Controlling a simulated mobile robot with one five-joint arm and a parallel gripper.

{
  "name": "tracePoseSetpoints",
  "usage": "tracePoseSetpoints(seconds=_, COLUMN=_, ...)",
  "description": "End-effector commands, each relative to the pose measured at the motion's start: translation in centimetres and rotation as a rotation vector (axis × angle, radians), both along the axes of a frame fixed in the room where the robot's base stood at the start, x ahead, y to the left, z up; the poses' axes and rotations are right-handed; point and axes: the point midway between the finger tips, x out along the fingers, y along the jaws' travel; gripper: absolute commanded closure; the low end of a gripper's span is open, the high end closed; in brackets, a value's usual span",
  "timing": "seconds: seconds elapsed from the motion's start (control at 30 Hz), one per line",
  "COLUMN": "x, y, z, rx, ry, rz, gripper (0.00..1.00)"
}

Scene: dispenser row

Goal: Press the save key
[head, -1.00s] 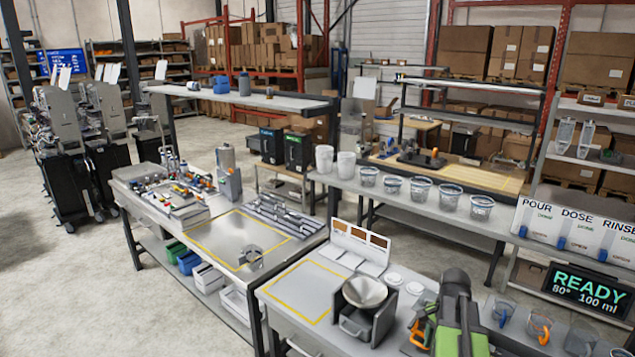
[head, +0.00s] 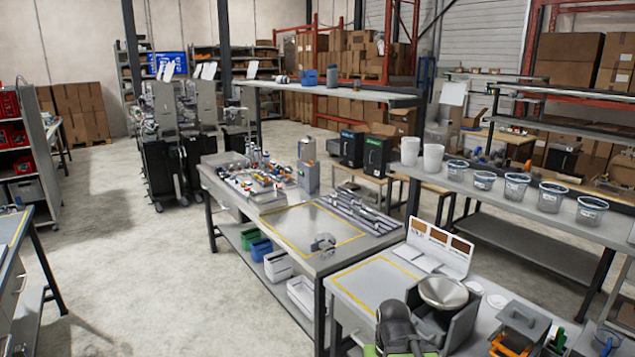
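I cannot make out a save key or any key lettering in the head view. A dark grey and green part at the bottom edge looks like my own arm, and it stands in front of the near bench. My gripper cannot be made out. A hopper with a round metal bowl (head: 443,293) stands on the near bench, just right of that part. Behind it is a white stand with brown panels (head: 440,245), too small to read.
The middle bench (head: 312,231) holds small parts and a yellow-outlined area. Several clear tubs (head: 516,187) line a shelf at right. Another bench edge (head: 14,235) shows at far left. Open concrete floor (head: 130,270) lies between.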

Motion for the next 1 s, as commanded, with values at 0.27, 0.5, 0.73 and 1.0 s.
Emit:
tracePoseSetpoints(seconds=0.27, x=0.01, y=-0.07, z=-0.01, rx=0.0, ry=0.0, rz=-0.003, gripper=0.81)
tracePoseSetpoints(seconds=0.5, x=0.02, y=-0.08, z=-0.01, rx=0.0, ry=0.0, rz=-0.004, gripper=1.0)
tracePoseSetpoints(seconds=0.73, x=0.01, y=-0.09, z=-0.01, rx=0.0, ry=0.0, rz=-0.004, gripper=1.0)
tracePoseSetpoints(seconds=1.0, x=0.02, y=-0.09, z=-0.01, rx=0.0, ry=0.0, rz=-0.004, gripper=1.0)
